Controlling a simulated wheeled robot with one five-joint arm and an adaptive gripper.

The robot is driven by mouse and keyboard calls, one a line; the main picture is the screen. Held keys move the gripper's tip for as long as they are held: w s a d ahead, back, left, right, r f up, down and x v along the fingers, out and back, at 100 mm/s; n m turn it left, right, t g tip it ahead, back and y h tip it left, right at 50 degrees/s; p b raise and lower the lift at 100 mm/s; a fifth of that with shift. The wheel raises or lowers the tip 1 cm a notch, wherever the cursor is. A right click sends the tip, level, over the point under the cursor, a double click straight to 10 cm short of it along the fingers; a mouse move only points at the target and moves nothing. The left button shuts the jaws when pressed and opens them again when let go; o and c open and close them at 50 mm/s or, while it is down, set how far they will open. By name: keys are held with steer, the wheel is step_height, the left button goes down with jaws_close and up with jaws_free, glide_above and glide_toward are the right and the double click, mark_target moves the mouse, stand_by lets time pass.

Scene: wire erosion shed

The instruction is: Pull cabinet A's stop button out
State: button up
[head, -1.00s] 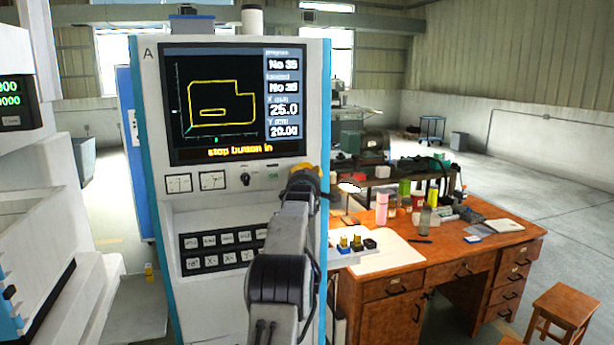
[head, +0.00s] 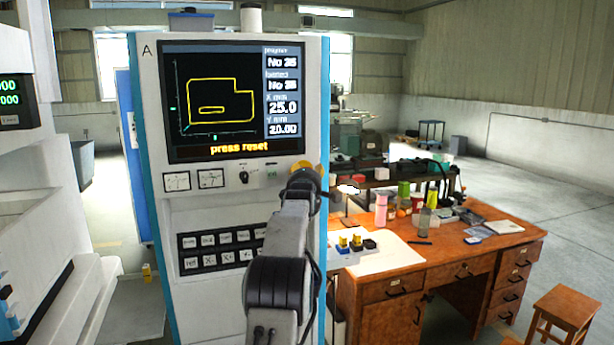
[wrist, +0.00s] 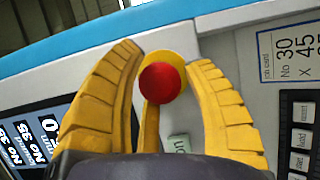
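Cabinet A (head: 150,120) stands in front of me, with the letter A at its top left. Its screen (head: 222,103) reads "press reset". The stop button (wrist: 162,83) has a red round head in front of a yellow ring, seen in the wrist view. My gripper's yellow fingers (wrist: 168,80) stand close on both sides of the red head, with another finger part below it. In the head view, my gripper (head: 303,168) hides the button.
A key panel (head: 220,248) and knob (head: 244,177) are on the cabinet's front. A wooden desk (head: 440,262) with bottles stands to the right, a stool (head: 560,312) before it.

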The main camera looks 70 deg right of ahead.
steer(key=shift+a, duration=0.15)
steer(key=shift+v, duration=5.85)
